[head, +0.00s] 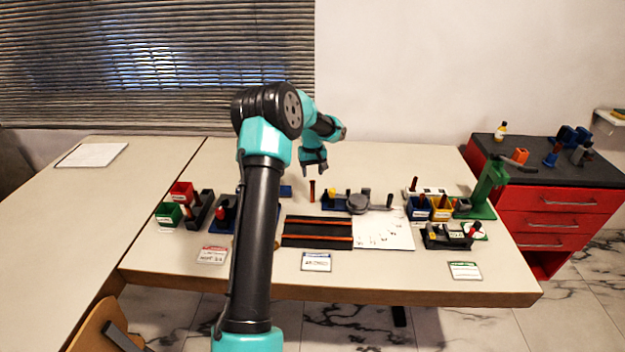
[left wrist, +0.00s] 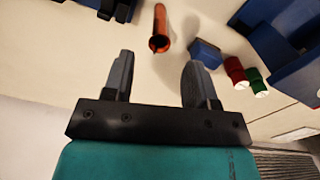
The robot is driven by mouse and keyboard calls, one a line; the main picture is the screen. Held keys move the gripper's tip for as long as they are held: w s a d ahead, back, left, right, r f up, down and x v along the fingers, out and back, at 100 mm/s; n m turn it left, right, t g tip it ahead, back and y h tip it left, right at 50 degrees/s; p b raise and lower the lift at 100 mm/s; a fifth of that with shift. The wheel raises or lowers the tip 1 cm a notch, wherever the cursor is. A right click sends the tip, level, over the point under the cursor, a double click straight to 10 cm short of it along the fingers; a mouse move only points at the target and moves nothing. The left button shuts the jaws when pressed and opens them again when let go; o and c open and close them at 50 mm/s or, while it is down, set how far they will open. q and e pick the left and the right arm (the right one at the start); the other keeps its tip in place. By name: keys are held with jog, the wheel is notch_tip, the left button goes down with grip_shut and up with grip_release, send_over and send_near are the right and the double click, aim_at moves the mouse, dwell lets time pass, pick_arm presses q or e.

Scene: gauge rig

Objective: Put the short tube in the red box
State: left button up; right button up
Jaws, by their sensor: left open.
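A copper-brown tube (head: 312,191) stands upright on the table near the middle; in the left wrist view the tube (left wrist: 160,30) shows its open end. I cannot tell for sure that it is the short one. The small red box (head: 181,190) stands at the table's left, behind a green box. My left gripper (head: 314,170) is above and behind the tube, pointing down. In the left wrist view the gripper (left wrist: 160,62) has its fingers apart with nothing between them, and the tube is beyond the fingertips. My right gripper does not show.
A green box (head: 168,214) and a dark rack (head: 200,210) stand by the red box. A small blue block (head: 286,191) lies left of the tube. A blue fixture with a round grey part (head: 358,203) is to its right. A black tray (head: 317,232) lies in front.

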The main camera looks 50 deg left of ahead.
aim_at(313, 181)
pick_arm(q)
notch_tip(313, 181, up, 7)
jog(key=shift+f, duration=0.15)
jog(key=shift+c, duration=0.3)
dwell(0.5)
jog(key=r+n, duration=0.1)
jog(key=n, duration=0.3)
jog(key=r+n, duration=0.1)
jog(key=n, duration=0.1)
jog(key=shift+w+r, duration=0.2)
jog(key=shift+r, duration=0.15)
jog(key=shift+f, duration=0.15)
notch_tip(313, 181, down, 12)
dwell(0.3)
jog(key=shift+f, duration=0.1)
